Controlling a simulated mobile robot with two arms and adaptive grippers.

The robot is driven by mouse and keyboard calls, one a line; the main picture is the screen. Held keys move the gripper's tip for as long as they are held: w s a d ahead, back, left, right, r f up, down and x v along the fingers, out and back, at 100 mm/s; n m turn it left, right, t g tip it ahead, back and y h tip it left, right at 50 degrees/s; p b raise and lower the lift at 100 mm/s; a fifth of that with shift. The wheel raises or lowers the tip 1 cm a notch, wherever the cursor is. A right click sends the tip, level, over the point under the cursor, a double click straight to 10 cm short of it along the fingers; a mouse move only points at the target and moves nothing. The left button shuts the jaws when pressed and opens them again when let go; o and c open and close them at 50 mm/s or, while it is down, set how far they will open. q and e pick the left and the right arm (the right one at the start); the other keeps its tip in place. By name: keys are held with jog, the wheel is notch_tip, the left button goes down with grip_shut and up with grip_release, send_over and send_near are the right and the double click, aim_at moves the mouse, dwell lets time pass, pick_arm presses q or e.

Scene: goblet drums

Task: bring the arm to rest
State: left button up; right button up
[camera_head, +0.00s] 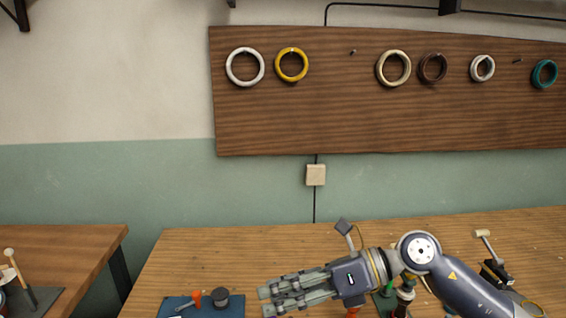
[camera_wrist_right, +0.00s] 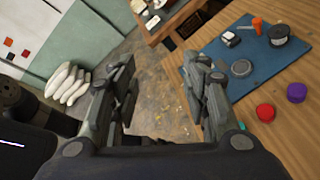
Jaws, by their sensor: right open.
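My right arm comes in from the right in the head view, over the front of the wooden table (camera_head: 190,250). My right gripper (camera_head: 266,301) points left, near the blue mat (camera_head: 172,304). In the right wrist view the gripper (camera_wrist_right: 165,78) has its fingers wide apart, with nothing between them but the floor beyond. It holds nothing. My left gripper shows in neither view.
An orange-handled tool (camera_head: 197,298) and a dark spool (camera_head: 220,297) lie on the mat. A red lid (camera_wrist_right: 266,112) and a purple lid (camera_wrist_right: 296,92) sit beside it. A mallet (camera_head: 483,234) stands right of my arm. A ring board (camera_head: 390,110) hangs behind.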

jog(key=s+a+r+m+t+y, duration=0.1)
jog(key=a+r+m+t+y, duration=0.1)
jog(key=a+r+m+y, duration=0.25)
jog(key=w+d+r+m+t+h, duration=0.1)
jog(key=w+d+r+m+t, duration=0.2)
jog(key=m+t, duration=0.45)
jog(key=w+d+r+m+t+h, duration=0.15)
jog(key=d+m+t, duration=0.25)
jog(key=m+t, duration=0.4)
jog(key=d+f+m+g+h, duration=0.1)
jog(key=d+f+m+h, duration=0.6)
jog(key=f+m, duration=0.3)
jog(key=d+f+m+h, duration=0.7)
jog(key=f+m+h, duration=0.1)
jog(key=f+m, duration=0.15)
jog(key=s+d+f+m+g, duration=0.25)
jog(key=s+f+g, duration=0.35)
jog(key=s+f, duration=0.55)
jog(key=s+d+f+m+g, duration=0.25)
jog(key=s+f+g, duration=0.55)
jog(key=s, duration=0.6)
notch_tip(320, 180, down, 26)
jog(key=s, duration=0.2)
jog(key=s+d+f+g+h, duration=0.1)
jog(key=s+d+f, duration=0.1)
jog(key=s+f, duration=1.5)
jog(key=shift+d+f, duration=0.15)
